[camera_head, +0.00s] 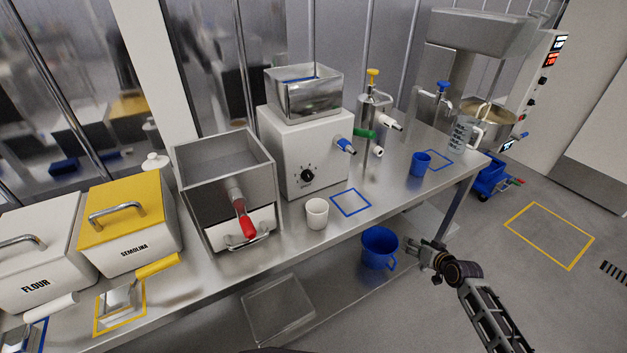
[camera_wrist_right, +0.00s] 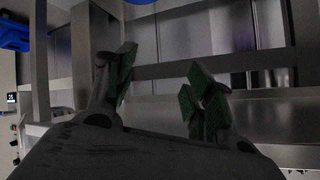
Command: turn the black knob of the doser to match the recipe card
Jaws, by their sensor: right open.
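The doser (camera_head: 300,150) is a white box with a steel hopper on top, standing on the steel table in the head view. Its black knob (camera_head: 307,176) sits low on the front face; the markings around it are too small to read. A blue-ended spout (camera_head: 345,145) sticks out of its right side. I cannot make out a recipe card. My right gripper (camera_head: 425,248) is open and empty, in front of the table and well to the right of the knob. Its green-padded fingers (camera_wrist_right: 160,95) stand apart in the right wrist view. My left gripper does not show.
A white cup (camera_head: 316,213) stands below the knob, beside a blue square outline (camera_head: 351,202). A blue jug (camera_head: 379,247) is near my right gripper. A steel bin with a red handle (camera_head: 247,227) stands left of the doser. A small blue cup (camera_head: 420,163) is farther right.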

